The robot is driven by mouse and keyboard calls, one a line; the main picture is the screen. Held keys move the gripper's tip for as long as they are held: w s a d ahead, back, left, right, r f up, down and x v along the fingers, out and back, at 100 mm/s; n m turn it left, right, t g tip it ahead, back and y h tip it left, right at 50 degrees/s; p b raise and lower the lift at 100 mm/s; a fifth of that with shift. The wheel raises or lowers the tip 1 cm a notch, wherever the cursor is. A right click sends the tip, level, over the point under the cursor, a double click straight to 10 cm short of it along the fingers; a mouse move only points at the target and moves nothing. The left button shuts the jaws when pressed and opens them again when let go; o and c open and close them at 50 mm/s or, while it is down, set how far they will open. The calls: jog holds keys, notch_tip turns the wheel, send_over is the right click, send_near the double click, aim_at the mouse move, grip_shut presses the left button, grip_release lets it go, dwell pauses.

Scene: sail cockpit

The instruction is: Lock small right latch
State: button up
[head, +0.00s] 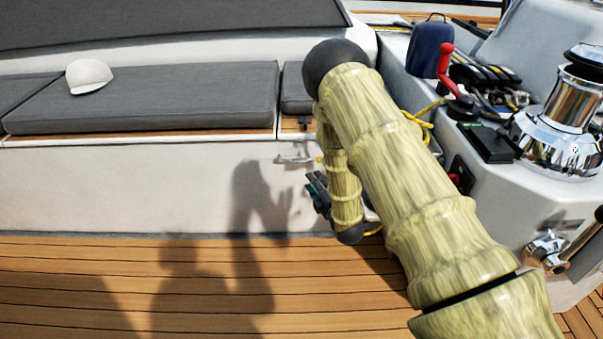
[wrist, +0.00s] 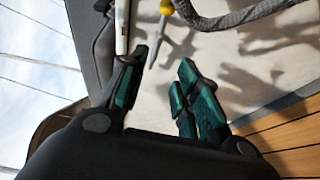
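A small metal latch (head: 294,158) sits on the pale locker front, just below the seat edge and left of my arm. A yellow spot shows at its right end. In the wrist view, which is turned sideways, a grey pointed piece (wrist: 157,45) with a yellow knob (wrist: 166,7) lies beyond the fingertips; it looks like this latch. My gripper (head: 317,189) is partly hidden by my arm, below and right of the latch. In the wrist view my gripper (wrist: 163,58) is open, with a gap between its teal fingers and nothing held. I cannot tell whether the latch is locked.
Dark grey cushions (head: 165,95) and a white cap (head: 89,76) lie on the seat above. A grey braided rope (wrist: 245,17) hangs near the fingers. A chrome winch (head: 562,125) and red handle (head: 446,65) stand at right. The teak floor (head: 120,280) is clear at left.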

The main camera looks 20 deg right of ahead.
aim_at(302, 163)
jog(key=w+b, duration=0.1)
jog(key=w, duration=0.2)
jog(key=w+b, duration=0.1)
jog(key=w, duration=0.3)
jog(key=w+a, duration=0.1)
jog(key=w, duration=0.3)
jog(key=shift+w+a+r+b, duration=0.1)
jog(key=shift+r+b, duration=0.1)
jog(key=shift+b, duration=0.2)
grip_shut()
